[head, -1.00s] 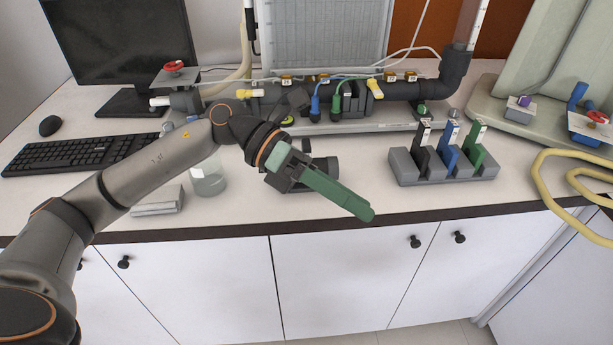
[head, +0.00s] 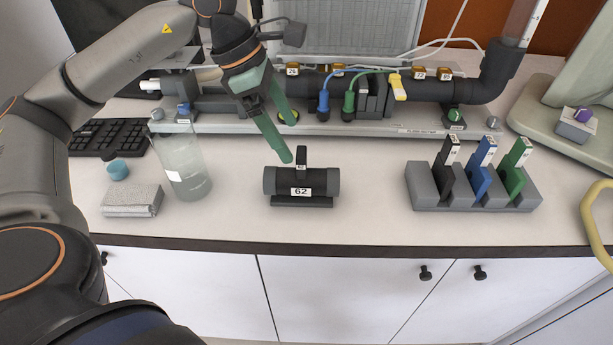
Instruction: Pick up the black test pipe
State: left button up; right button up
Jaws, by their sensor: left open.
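The black test pipe (head: 322,182) is a short dark cylinder lying sideways on the white bench, on a low dark base. It has a white label reading 62 and a small upright piece on top. My left gripper (head: 289,140) comes in from the upper left with its green fingers spread and empty. Its fingers slant down to the right, the nearer tip just above and behind the pipe in the picture. Whether that tip touches the upright piece cannot be told. My right gripper is not in view.
A glass bottle (head: 184,170) and a white stack (head: 132,201) stand left of the pipe. A grey holder (head: 478,203) with black, blue and green tabs stands to the right. A dark pipe rig (head: 425,90) runs behind. The bench front between pipe and holder is clear.

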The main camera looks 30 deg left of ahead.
aim_at(308, 171)
pick_arm(q)
jog(key=x, duration=0.9)
jog(key=shift+w+d+f, duration=0.15)
jog(key=shift+d, duration=0.05)
grip_shut()
dwell(0.6)
